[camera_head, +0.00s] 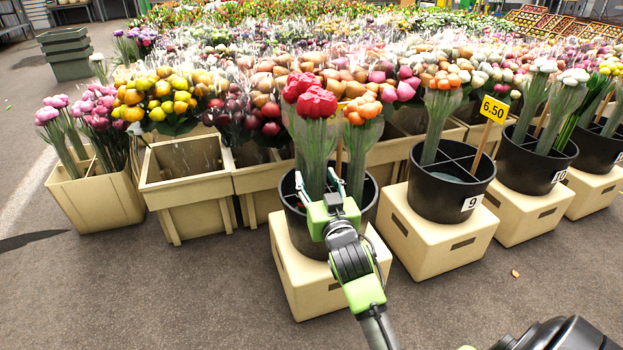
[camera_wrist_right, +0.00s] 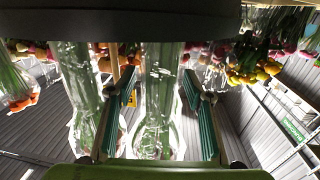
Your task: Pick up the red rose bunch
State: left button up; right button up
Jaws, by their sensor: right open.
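The red rose bunch (camera_head: 312,103) stands upright in a black bucket (camera_head: 287,212), its stems in a clear wrap. My right gripper (camera_head: 318,179) is in front of it at stem height, just above the bucket's rim. In the right wrist view, which is upside down, the open fingers (camera_wrist_right: 158,112) have a wrapped bundle of stems (camera_wrist_right: 160,75) between them, with gaps on both sides. This appears to be the red bunch. Contact cannot be seen. My left gripper is not in view.
An orange bunch (camera_head: 363,112) stands close on the right in the same bucket, with a wooden stick between. The bucket sits on a cream crate (camera_head: 312,290). Bucket 9 (camera_head: 435,200) is to the right. An open tan box (camera_head: 188,190) stands left. The floor in front is clear.

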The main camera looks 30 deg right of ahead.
jog(key=shift+w, duration=0.1)
jog(key=shift+r, duration=0.1)
grip_shut()
jog(key=shift+r, duration=0.2)
